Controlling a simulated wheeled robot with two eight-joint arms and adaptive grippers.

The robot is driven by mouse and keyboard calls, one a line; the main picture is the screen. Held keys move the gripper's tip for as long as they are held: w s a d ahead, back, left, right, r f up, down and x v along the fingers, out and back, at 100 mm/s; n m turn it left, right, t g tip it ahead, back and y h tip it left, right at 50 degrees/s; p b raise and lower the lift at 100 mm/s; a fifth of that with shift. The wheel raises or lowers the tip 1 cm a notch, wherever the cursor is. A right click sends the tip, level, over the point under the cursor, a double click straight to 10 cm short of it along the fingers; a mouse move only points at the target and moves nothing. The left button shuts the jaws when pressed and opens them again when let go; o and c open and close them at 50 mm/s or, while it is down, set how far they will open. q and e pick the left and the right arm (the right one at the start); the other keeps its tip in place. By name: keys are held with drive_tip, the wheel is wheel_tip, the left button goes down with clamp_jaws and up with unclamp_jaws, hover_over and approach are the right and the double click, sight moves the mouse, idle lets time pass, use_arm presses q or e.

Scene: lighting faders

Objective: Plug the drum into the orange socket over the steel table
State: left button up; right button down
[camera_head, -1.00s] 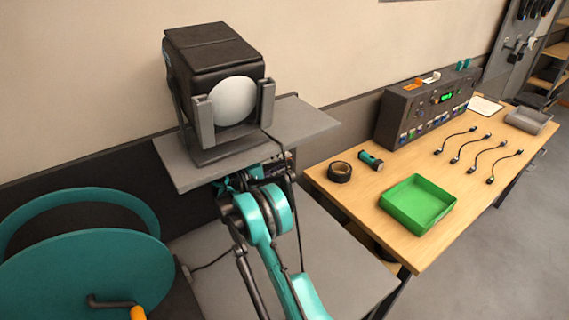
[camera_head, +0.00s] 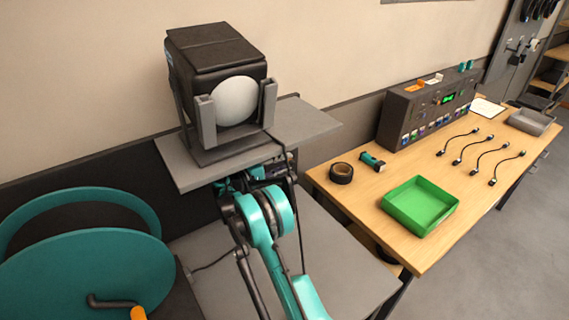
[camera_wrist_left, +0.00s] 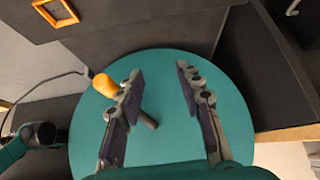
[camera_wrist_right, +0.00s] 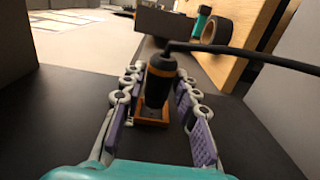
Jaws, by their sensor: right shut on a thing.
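The teal drum (camera_head: 90,262) stands at the lower left in the head view, with an orange crank handle (camera_wrist_left: 105,85) on its face in the left wrist view. My left gripper (camera_wrist_left: 155,78) is open and empty in front of the drum. My right gripper (camera_wrist_right: 157,80) is shut on a black plug (camera_wrist_right: 160,82) with orange bands. The plug's end is at the orange socket (camera_wrist_right: 150,117) on a dark panel; how deep it sits is hidden. In the head view my right gripper is largely hidden below the shelf, over the grey steel table (camera_head: 225,285).
A black lamp (camera_head: 215,65) stands on a grey shelf (camera_head: 300,125) above my right arm. The wooden table (camera_head: 400,250) at right carries a tape roll (camera_head: 341,173), green tray (camera_head: 418,207), control desk (camera_head: 425,112) and several short cables. A black cable (camera_wrist_right: 250,55) leaves the plug rightward.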

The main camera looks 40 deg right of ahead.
use_arm(q)
drive_tip(key=shift+f, duration=0.15)
use_arm(e)
drive_tip(key=shift+w, duration=0.5)
idle(0.3)
